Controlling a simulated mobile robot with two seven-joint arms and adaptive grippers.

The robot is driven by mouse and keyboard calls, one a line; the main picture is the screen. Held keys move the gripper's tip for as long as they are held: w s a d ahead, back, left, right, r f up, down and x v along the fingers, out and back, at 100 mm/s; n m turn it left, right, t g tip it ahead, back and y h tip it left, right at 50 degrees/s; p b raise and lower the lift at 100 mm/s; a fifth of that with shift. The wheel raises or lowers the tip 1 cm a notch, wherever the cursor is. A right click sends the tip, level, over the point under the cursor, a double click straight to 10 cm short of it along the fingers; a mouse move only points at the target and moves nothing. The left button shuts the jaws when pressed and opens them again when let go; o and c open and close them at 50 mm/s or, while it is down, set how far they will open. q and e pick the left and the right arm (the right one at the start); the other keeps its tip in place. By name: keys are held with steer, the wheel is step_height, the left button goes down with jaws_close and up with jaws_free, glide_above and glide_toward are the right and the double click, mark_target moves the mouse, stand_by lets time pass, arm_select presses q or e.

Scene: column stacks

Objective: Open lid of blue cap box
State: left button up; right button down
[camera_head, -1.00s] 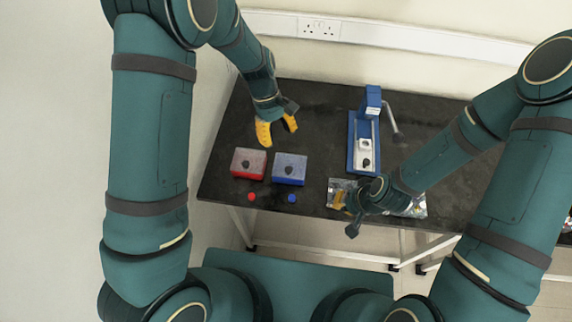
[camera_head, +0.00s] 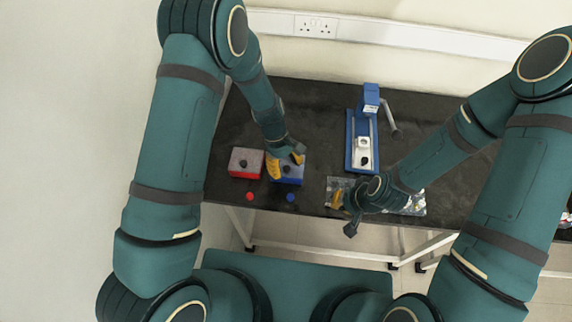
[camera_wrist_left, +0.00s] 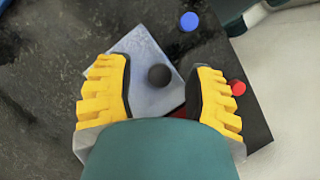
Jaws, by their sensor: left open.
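The blue cap box (camera_head: 290,178) stands near the table's front edge, with a pale lid and a dark knob on top. In the left wrist view its lid (camera_wrist_left: 145,66) and dark knob (camera_wrist_left: 159,75) show between my left gripper's fingers. My left gripper (camera_head: 287,168) is open over the box, its yellow fingers on either side of the knob; contact cannot be told. My right gripper (camera_head: 340,200) is low over a silvery packet at the table's front; its jaws are too small to judge.
A red box (camera_head: 245,162) with a knob stands just left of the blue one. A red cap (camera_head: 250,196) and a blue cap (camera_head: 291,197) lie in front. A blue press-like device (camera_head: 351,150) stands behind, with the silvery packet (camera_head: 416,203) at front right.

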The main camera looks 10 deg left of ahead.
arm_select(q)
jaws_close()
